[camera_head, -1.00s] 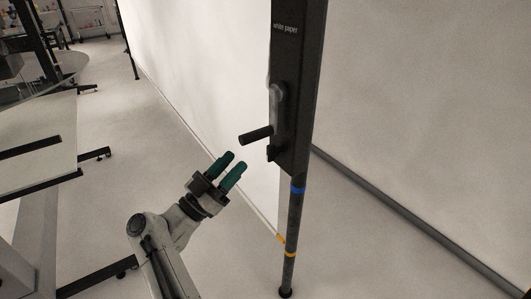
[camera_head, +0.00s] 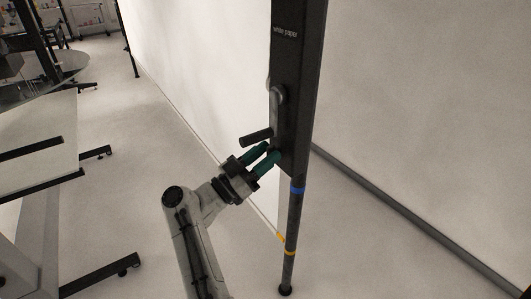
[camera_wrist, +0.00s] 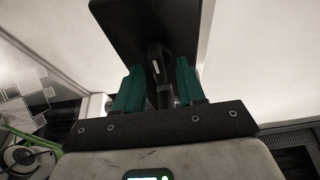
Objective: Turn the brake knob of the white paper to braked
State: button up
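The dark post labelled "white paper" (camera_head: 299,60) stands upright in the head view, with a crank (camera_head: 277,105) whose handle (camera_head: 257,137) sticks out to the left. The small dark brake knob (camera_head: 276,147) sits low on the post's box, below the crank, and is partly hidden by my fingers. My gripper (camera_head: 267,156), with green fingertips, is just below the crank handle and close to the knob. In the wrist view, the fingers (camera_wrist: 160,88) are apart, with a dark part of the post between them; whether they touch it I cannot tell.
The crank handle is close above my fingers. A large white paper sheet (camera_head: 210,70) hangs behind the post. A blue band (camera_head: 297,190) and a yellow band (camera_head: 290,252) mark the lower pole.

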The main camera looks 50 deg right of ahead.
jog(key=shift+d+r, duration=0.1)
jog(key=shift+d, duration=0.1)
jog(key=c, duration=0.7)
jog(key=shift+m+b, duration=0.5)
jog(key=shift+b, duration=0.05)
jog(key=shift+s+a+f+m+g+y+b, duration=0.15)
jog(key=shift+m+g+y+b, duration=0.9)
jog(key=shift+m+b, duration=2.2)
jog(key=shift+s+d+f+m+g+y+b, duration=0.1)
jog(key=shift+m+g+y+b, duration=1)
jog(key=shift+m+b, duration=2.15)
jog(key=shift+s+a+f+m+g+y+b, duration=0.15)
jog(key=shift+m+g+y+b, duration=0.3)
jog(key=shift+m+y+b, duration=2.65)
jog(key=m+h+p, duration=0.1)
jog(key=m+h, duration=0.1)
jog(key=shift+d+h+p, duration=0.1)
jog(key=shift+h+p, duration=0.2)
jog(key=shift+h, duration=0.05)
